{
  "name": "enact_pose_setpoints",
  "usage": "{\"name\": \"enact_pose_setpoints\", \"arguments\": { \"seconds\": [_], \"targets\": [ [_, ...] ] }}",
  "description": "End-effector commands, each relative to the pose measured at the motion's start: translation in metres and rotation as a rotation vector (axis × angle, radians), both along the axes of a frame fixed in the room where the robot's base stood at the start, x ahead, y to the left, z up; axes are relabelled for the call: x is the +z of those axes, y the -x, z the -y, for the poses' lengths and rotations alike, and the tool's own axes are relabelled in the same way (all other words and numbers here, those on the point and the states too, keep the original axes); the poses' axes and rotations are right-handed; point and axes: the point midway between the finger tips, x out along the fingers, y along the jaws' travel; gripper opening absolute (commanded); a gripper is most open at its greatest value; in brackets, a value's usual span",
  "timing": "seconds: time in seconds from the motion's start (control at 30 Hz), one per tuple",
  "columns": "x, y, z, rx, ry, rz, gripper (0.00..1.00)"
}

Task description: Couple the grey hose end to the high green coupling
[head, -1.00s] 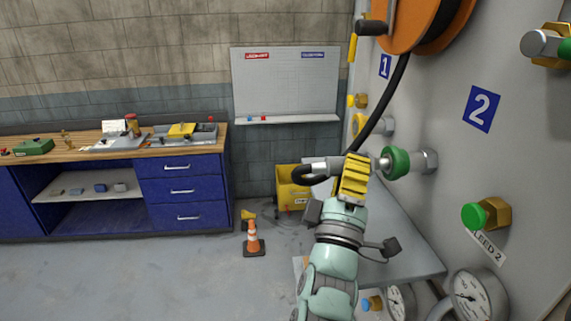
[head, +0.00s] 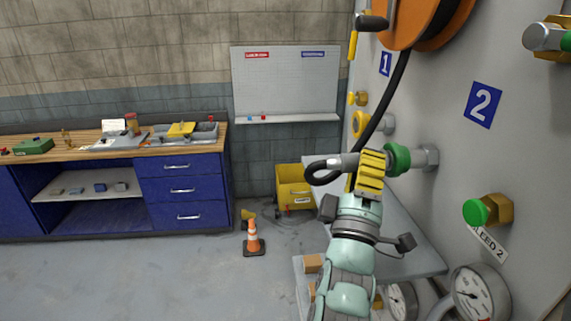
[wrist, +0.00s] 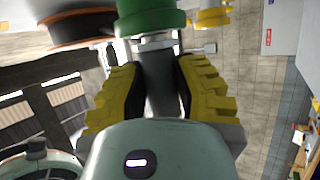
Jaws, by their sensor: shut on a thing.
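The green coupling (head: 397,159) stands out from the grey panel on a metal fitting, below the number 2 plate. My gripper (head: 371,170), with yellow ribbed fingers, is shut on the grey hose end (head: 347,161) just left of the coupling. The black hose loops behind the hose end. In the wrist view the grey hose end (wrist: 161,90) lies between the fingers (wrist: 160,85), its tip against or inside the green coupling (wrist: 150,20). I cannot tell how deep the tip sits.
A green-capped bleed valve (head: 480,212) and gauges (head: 477,295) are on the panel below right. Yellow couplings (head: 378,124) are farther along it. An orange hose reel (head: 415,22) hangs above. A grey table (head: 415,262) lies below my arm.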

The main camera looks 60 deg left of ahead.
Motion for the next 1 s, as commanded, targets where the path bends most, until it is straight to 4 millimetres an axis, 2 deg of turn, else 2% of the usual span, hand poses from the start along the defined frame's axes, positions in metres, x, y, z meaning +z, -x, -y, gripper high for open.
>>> {"name": "enact_pose_setpoints", "arguments": {
  "seconds": [0.2,0.23,0.47,0.77,1.0],
  "targets": [
    [0.001,-0.005,0.003,-0.005,-0.004,0.002,0.0],
    [0.001,-0.005,0.003,-0.005,-0.004,0.002,0.34],
    [0.001,-0.004,0.003,-0.004,-0.002,0.001,0.58],
    [-0.001,-0.002,0.003,-0.001,0.0,-0.001,0.59],
    [-0.017,0.017,0.017,0.002,0.005,-0.004,0.59]
  ]
}}
